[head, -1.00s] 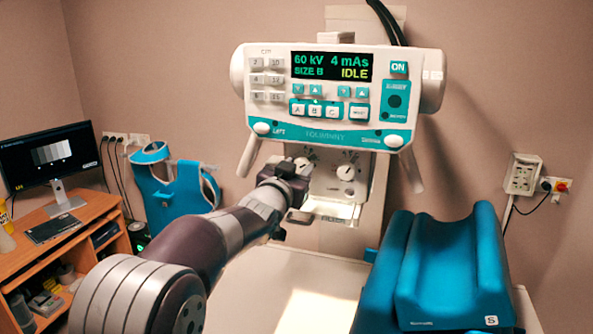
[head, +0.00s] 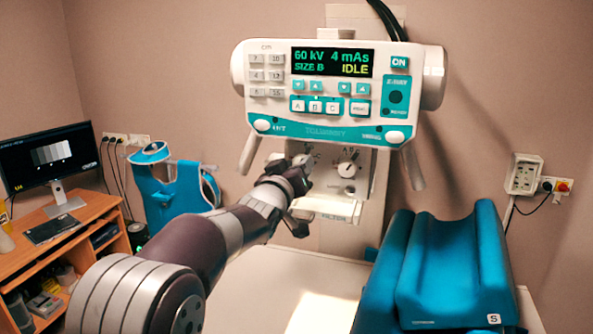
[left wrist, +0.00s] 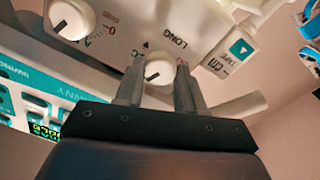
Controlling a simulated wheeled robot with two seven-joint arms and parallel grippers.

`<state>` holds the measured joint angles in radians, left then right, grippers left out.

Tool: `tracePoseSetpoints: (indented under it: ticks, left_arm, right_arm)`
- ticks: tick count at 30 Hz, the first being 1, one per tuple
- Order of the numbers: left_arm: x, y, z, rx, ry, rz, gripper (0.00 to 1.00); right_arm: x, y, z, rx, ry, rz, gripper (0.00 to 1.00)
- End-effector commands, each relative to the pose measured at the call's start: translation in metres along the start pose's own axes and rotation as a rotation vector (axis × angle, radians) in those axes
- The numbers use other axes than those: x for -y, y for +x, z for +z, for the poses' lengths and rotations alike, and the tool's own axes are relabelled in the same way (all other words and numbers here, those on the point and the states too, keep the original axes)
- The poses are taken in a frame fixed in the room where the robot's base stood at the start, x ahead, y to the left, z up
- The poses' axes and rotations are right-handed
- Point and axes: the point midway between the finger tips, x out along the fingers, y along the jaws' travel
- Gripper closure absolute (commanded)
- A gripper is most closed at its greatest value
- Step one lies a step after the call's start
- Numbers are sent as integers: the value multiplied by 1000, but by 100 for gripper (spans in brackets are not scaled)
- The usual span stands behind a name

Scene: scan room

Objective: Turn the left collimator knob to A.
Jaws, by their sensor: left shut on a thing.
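The left collimator knob (head: 301,159) is a small white dial on the collimator face below the console, partly hidden behind my left gripper (left wrist: 159,75) in the head view. In the left wrist view, which is upside down, the left knob (left wrist: 160,68) sits between my two fingers, which are shut on it. Its dark pointer mark shows, and a letter C is beside it; which letter it points at I cannot tell. The right knob (head: 348,170) is free and also shows in the left wrist view (left wrist: 72,18). My right gripper is not in view.
The console (head: 325,135) hangs just above the knobs, its display (head: 332,63) reading SIZE B and IDLE. Two handles (head: 250,155) hang beside the collimator. A blue cushion (head: 440,270) stands at the right on the pale table (head: 260,275).

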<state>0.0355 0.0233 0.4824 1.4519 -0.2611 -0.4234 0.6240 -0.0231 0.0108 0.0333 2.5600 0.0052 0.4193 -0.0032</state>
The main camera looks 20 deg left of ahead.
Motion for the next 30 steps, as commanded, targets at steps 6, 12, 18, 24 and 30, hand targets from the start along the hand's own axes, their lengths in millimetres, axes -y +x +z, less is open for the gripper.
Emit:
tracePoseSetpoints:
  ticks: [6, 12, 18, 24, 30]
  left_arm:
    - [1, 0, 5, 1, -146, -3, 92]
    - [1, 0, 5, -3, -239, -5, 92]
    - [1, 0, 5, -4, -286, -5, 92]
    - [1, 0, 5, -4, -300, -6, 92]
    - [1, 0, 5, -4, -299, -6, 92]
  right_arm:
    - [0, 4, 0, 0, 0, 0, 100]
    - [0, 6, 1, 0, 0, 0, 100]
    - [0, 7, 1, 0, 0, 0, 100]
    - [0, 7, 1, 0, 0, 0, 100]
    - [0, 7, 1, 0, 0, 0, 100]
